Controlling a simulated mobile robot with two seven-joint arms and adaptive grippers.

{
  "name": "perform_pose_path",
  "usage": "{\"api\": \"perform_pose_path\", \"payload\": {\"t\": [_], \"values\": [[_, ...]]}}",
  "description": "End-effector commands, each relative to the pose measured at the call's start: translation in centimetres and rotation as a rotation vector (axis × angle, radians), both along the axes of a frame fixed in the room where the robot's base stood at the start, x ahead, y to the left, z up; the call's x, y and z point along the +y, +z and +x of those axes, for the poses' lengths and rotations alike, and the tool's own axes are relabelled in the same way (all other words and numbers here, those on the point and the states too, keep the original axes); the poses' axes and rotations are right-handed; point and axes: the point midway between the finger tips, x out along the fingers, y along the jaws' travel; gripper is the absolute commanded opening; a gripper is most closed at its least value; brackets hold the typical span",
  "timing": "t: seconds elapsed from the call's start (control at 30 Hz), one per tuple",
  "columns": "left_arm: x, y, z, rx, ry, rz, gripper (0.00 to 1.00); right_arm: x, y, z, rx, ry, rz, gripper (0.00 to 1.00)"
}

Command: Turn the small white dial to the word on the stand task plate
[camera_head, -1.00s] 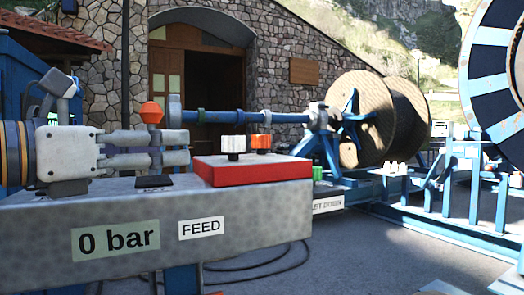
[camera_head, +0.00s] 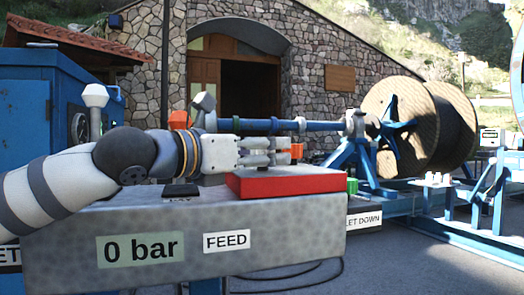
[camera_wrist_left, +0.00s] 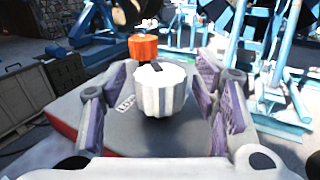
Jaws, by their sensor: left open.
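The small white dial (camera_wrist_left: 160,92) stands upright in the left wrist view, with a dark mark on top towards its far side. It is ribbed and sits on the grey-topped red box (camera_head: 290,183). My left gripper (camera_head: 278,152) is open in the head view, with its fingers over the box, and largely hides the dial there. In the left wrist view its padded fingers stand on both sides of the dial, with gaps visible. The plate on the stand's front (camera_head: 227,241) reads "FEED". My right gripper is not in view.
An orange dial (camera_wrist_left: 144,47) stands just behind the white one, also on the box. The grey stand (camera_head: 80,235) bears a "0 bar" display (camera_head: 141,248). A blue cabinet (camera_head: 30,125) is at the left. Cable reels (camera_head: 405,120) stand at the back right.

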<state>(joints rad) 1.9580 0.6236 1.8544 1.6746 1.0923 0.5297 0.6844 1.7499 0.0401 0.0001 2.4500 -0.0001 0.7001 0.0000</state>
Motion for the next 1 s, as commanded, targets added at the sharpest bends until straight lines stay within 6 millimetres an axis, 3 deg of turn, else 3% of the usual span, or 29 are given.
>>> {"api": "perform_pose_path", "payload": {"t": [0.17,0.4,0.73,1.0], "values": [[-0.01,-0.06,0.03,0.001,0.000,0.001,0.55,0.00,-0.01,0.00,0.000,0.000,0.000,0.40],[0.01,-0.07,0.01,0.001,0.000,0.001,0.06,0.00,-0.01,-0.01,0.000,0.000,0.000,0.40],[-0.06,-0.07,-0.05,-0.001,0.036,0.002,0.06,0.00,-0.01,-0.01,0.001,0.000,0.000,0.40],[-0.15,0.00,-0.13,-0.003,0.208,0.002,0.06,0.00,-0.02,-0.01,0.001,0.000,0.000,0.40]]}}
